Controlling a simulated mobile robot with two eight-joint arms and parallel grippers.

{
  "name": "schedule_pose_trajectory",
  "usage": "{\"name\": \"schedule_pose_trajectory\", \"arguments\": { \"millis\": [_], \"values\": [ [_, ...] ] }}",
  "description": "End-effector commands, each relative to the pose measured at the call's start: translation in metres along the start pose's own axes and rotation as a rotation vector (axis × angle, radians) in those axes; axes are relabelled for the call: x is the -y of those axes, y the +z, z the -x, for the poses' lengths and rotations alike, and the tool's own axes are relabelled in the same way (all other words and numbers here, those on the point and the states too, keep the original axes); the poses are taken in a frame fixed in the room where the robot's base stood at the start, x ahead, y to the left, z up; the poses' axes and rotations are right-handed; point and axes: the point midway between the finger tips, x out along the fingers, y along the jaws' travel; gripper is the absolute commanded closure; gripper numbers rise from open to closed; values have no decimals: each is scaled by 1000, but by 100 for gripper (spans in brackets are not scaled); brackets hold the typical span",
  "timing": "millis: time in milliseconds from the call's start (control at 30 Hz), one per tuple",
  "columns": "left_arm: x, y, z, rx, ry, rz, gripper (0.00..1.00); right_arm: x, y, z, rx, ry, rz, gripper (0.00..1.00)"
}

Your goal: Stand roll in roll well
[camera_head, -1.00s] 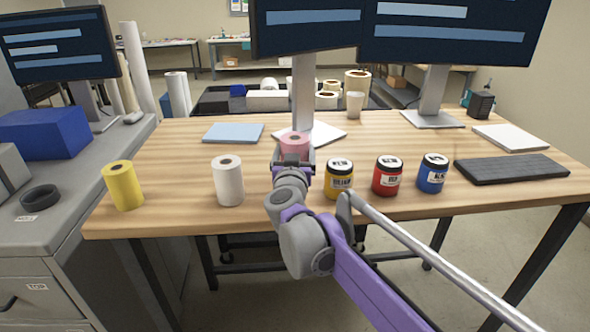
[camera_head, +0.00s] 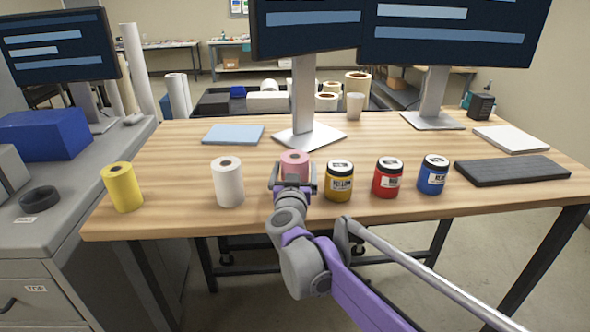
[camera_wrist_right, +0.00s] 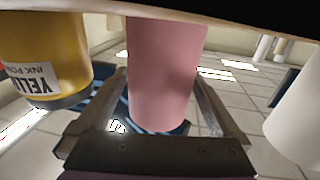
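A pink roll (camera_head: 294,166) is upright at the front middle of the wooden table. My right gripper (camera_head: 292,184) has a finger on each side of it. In the right wrist view, which looks upside down, the fingers (camera_wrist_right: 162,98) lie close against the pink roll (camera_wrist_right: 165,60), and its base is at or just above the tabletop. A dark round ring (camera_head: 40,198) on the grey cabinet at left resembles a well; its label is too small to read. My left gripper is not in view.
A white roll (camera_head: 228,182) and a yellow roll (camera_head: 122,187) stand left of my right gripper. A yellow ink jar (camera_head: 339,181) is close on its right, then red (camera_head: 387,178) and blue (camera_head: 433,175) jars. A monitor stand (camera_head: 304,100) is behind.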

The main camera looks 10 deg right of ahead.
Motion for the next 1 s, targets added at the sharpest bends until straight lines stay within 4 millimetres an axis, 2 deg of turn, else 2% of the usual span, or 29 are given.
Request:
{"name": "schedule_pose_trajectory", "arguments": {
  "millis": [167, 267, 500, 700, 833, 1000],
  "values": [
    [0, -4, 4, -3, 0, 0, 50, 0, -6, 0, -1, 0, 0, 0],
    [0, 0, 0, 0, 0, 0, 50, 1, -3, 15, 0, -2, 1, 0],
    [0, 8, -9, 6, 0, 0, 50, 0, -1, 67, 1, -3, -1, 0],
    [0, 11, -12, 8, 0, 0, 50, 1, -2, 103, 0, -2, 0, 0],
    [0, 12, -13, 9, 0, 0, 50, 1, -3, 116, 0, -2, 0, 0],
    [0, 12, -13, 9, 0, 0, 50, 0, -3, 120, 0, 0, 0, 0]
  ]
}}
